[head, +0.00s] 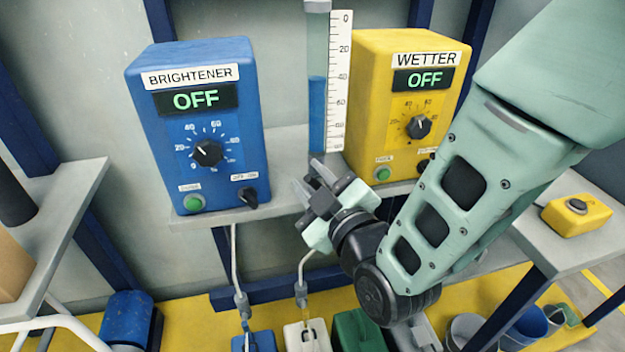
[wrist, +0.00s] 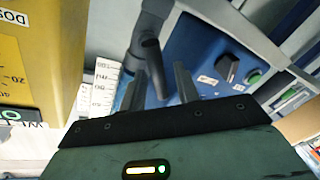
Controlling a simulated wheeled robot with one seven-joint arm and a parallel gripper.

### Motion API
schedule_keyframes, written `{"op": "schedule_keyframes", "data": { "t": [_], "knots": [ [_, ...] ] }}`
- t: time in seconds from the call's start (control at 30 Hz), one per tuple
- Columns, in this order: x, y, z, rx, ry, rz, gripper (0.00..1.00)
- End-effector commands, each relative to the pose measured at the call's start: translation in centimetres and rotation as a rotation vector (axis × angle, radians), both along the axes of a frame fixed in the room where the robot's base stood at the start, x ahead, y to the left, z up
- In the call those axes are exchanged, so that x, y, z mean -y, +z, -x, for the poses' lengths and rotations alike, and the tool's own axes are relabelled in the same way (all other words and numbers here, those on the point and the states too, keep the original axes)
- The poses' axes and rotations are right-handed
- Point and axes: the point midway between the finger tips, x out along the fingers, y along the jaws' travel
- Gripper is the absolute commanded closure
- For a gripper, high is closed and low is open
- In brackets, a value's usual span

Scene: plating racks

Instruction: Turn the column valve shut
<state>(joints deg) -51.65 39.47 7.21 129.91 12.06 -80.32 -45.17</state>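The clear column (head: 318,100), part filled with blue liquid, stands between the blue and yellow boxes beside a white scale (head: 339,80). Its lower end is hidden behind my gripper (head: 331,175) in the head view, so I cannot see how the valve is set there. In the wrist view, a dark grey pipe-like fitting (wrist: 150,48), perhaps the valve, lies just beyond my fingers. The scale (wrist: 103,88) and blue liquid (wrist: 124,90) show beside it. My gripper (wrist: 162,76) has its fingers apart, with nothing clearly held. I cannot tell whether a finger touches the fitting.
The blue BRIGHTENER box (head: 205,125) and yellow WETTER box (head: 405,105) both read OFF and stand close on either side. They rest on a grey shelf (head: 288,215). Hoses and several containers, including a white one (head: 307,337), are below. A yellow button box (head: 577,213) sits at right.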

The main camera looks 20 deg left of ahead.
Motion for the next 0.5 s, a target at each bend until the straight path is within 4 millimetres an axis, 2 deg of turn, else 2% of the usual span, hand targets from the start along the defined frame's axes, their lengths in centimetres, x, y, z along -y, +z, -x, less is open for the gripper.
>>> {"op": "schedule_keyframes", "data": {
  "t": [0.07, 0.1, 0.2, 0.5],
  "knots": [
    [0.02, -0.01, 0.01, 0.000, 0.000, 0.000, 0.69],
    [0.02, -0.01, 0.01, 0.000, 0.000, 0.000, 0.74],
    [0.02, 0.00, 0.02, 0.000, 0.000, 0.000, 1.00],
    [0.09, -0.07, -0.01, -0.009, -0.001, -0.017, 1.00]
  ]
}}
